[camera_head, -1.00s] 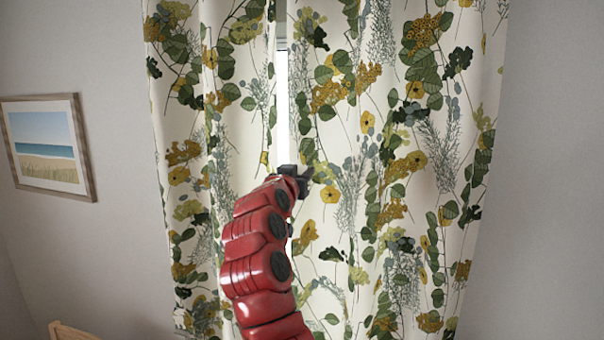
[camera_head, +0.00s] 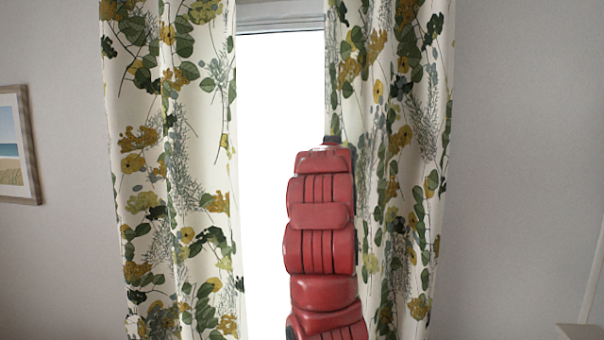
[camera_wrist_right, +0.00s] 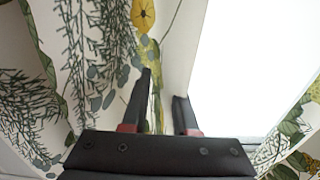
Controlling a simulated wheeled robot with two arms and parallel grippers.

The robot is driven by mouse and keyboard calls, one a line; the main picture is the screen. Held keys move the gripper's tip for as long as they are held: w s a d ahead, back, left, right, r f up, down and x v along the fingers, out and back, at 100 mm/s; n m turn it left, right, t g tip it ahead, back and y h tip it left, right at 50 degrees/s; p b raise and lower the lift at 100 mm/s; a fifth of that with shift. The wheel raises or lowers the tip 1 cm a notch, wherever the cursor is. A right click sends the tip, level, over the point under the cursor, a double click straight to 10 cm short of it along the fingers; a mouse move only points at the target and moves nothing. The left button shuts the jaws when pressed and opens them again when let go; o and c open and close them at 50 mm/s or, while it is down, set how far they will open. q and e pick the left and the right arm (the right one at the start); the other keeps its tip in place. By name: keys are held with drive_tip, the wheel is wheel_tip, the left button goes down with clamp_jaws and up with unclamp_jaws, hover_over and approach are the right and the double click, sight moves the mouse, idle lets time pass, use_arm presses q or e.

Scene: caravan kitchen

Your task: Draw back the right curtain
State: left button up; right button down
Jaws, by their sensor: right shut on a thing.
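The right curtain (camera_head: 405,130), cream with green leaves and yellow flowers, hangs bunched at the right of the window. My right gripper (camera_head: 332,141) is at this curtain's inner edge, its fingers mostly hidden behind my red arm in the head view. In the right wrist view my right gripper (camera_wrist_right: 163,92) has its two fingers on either side of the edge of the right curtain (camera_wrist_right: 95,60), shut on the cloth. My left gripper is in neither view.
The left curtain (camera_head: 180,150) hangs on the other side of the bright window (camera_head: 275,130). A framed beach picture (camera_head: 15,150) is on the wall at the left. The wall (camera_head: 520,130) right of the curtain is bare.

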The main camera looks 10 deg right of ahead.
drive_tip(key=d, duration=0.2)
drive_tip(key=s+d+b, duration=0.1)
drive_tip(key=shift+d, duration=0.35)
drive_tip(key=shift+s, duration=0.1)
drive_tip(key=c, duration=0.7)
unclamp_jaws()
drive_tip(key=b+v, duration=0.7)
drive_tip(key=v, duration=1)
drive_tip(key=shift+s, duration=0.2)
